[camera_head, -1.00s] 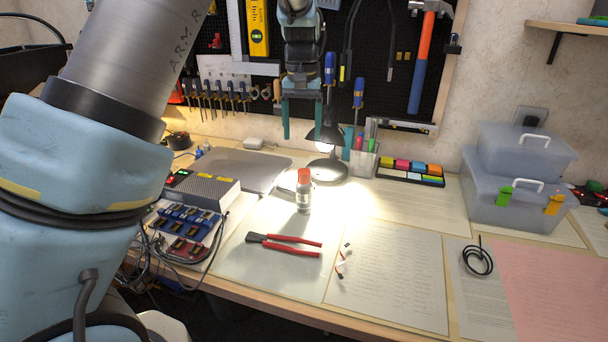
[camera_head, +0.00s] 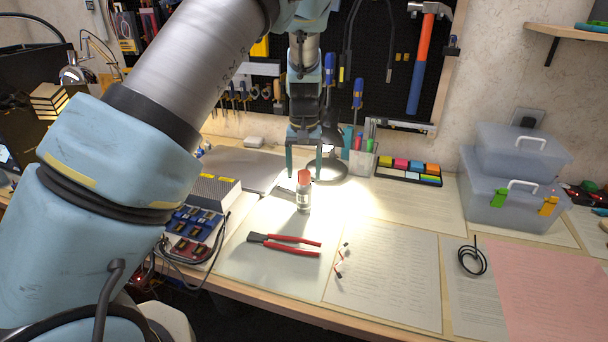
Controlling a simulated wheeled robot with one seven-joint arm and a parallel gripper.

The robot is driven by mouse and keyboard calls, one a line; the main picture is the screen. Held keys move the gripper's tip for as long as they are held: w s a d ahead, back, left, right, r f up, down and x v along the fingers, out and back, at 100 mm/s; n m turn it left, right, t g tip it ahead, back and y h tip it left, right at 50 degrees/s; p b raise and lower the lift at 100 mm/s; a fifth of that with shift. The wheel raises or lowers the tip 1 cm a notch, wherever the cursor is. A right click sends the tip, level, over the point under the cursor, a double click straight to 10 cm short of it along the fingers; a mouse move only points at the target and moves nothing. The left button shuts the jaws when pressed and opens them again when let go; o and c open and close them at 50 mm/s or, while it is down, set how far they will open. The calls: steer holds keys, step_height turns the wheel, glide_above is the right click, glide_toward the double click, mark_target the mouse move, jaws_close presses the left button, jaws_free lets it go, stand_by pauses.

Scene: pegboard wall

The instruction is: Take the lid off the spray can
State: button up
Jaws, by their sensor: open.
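The spray can (camera_head: 303,201) is a small clear-looking bottle standing upright on the desk in the lamp light. Its lid (camera_head: 304,177) is orange-red and sits on top. My gripper (camera_head: 304,175) points down with its two teal fingers spread. The fingertips are near the height of the lid, one to its left and one to its right in the picture. I cannot tell the exact depth between fingers and lid, and I see no contact.
Red-handled pliers (camera_head: 290,244) lie in front of the can. A black desk lamp (camera_head: 330,166) stands close behind it. A pen holder (camera_head: 360,158), sticky-note tray (camera_head: 409,171) and clear boxes (camera_head: 512,190) are to the right. A grey-topped device (camera_head: 206,194) is at left. Papers cover the desk.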

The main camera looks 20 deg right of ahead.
jaws_close()
stand_by(0.6)
